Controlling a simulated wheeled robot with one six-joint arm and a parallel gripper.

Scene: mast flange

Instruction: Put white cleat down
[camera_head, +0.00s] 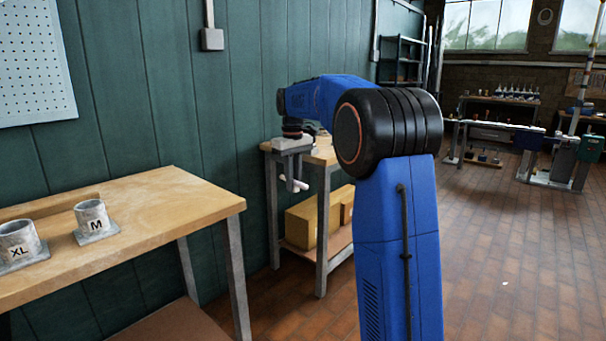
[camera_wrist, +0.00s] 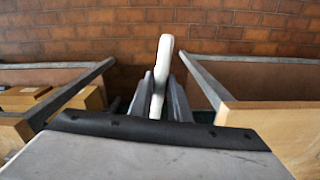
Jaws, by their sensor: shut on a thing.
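The white cleat (camera_head: 300,185) hangs below my gripper (camera_head: 293,170) in the head view, partly hidden by the fingers. In the wrist view the white cleat (camera_wrist: 161,70) is a pale, narrow bar standing up between the two grey fingers of my gripper (camera_wrist: 163,95). My gripper is shut on it and points down. The cleat is in the air; below and beyond it the wrist view shows the gap between two benches and the brick floor.
A near wooden bench (camera_head: 150,215) carries grey sockets marked XL (camera_head: 17,243) and M (camera_head: 94,220). A farther wooden bench (camera_head: 325,155) stands behind my gripper, with yellow-brown boxes (camera_head: 312,218) on its lower shelf. The green wall (camera_head: 165,95) is close behind. Open brick floor (camera_head: 500,240) lies right.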

